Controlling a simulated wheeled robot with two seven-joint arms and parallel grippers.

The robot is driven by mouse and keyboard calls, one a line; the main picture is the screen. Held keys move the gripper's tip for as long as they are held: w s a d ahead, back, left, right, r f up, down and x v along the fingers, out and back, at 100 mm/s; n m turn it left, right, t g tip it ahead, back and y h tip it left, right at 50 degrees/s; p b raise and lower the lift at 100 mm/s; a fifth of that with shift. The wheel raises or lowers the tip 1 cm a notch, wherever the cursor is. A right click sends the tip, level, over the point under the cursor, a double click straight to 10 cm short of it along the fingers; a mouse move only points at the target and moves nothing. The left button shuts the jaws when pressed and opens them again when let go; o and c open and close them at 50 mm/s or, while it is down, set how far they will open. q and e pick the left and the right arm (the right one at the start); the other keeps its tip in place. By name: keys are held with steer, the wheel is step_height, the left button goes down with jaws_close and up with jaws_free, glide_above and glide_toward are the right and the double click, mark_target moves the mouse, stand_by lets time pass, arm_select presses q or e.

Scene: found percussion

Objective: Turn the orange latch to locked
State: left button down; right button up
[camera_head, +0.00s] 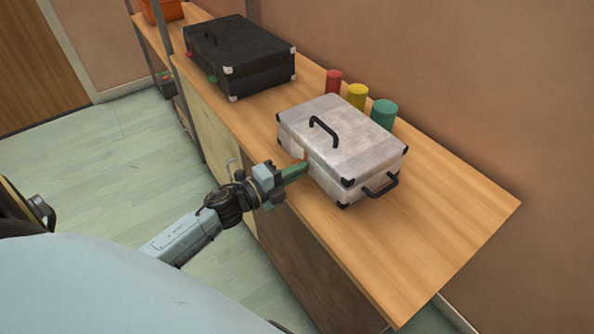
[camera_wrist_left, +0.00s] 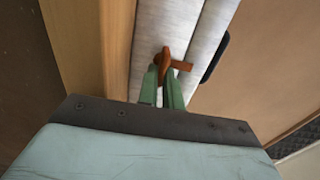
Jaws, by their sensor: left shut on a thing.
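The orange latch (camera_wrist_left: 178,66) is on the front face of a white case with black corners (camera_head: 345,140). In the left wrist view it looks like a small knob with a bar pointing to the right. My left gripper (camera_head: 303,168) reaches the case's front side, and its green fingers (camera_wrist_left: 164,84) are shut on the latch. In the head view the fingers hide most of the latch. Any locked or unlocked marking cannot be made out. My right gripper is not in view.
The case stands on a wooden counter (camera_head: 440,235). Red (camera_head: 334,82), yellow (camera_head: 357,95) and green (camera_head: 384,114) cylinders stand behind it. A black case (camera_head: 240,52) sits farther left. The counter's right end is clear.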

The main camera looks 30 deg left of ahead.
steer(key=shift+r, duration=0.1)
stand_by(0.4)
arm_select(q)
steer(key=c, duration=1.6)
jaws_free()
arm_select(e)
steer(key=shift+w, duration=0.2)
arm_select(q)
steer(key=shift+o, duration=0.2)
steer(key=shift+s, duration=0.1)
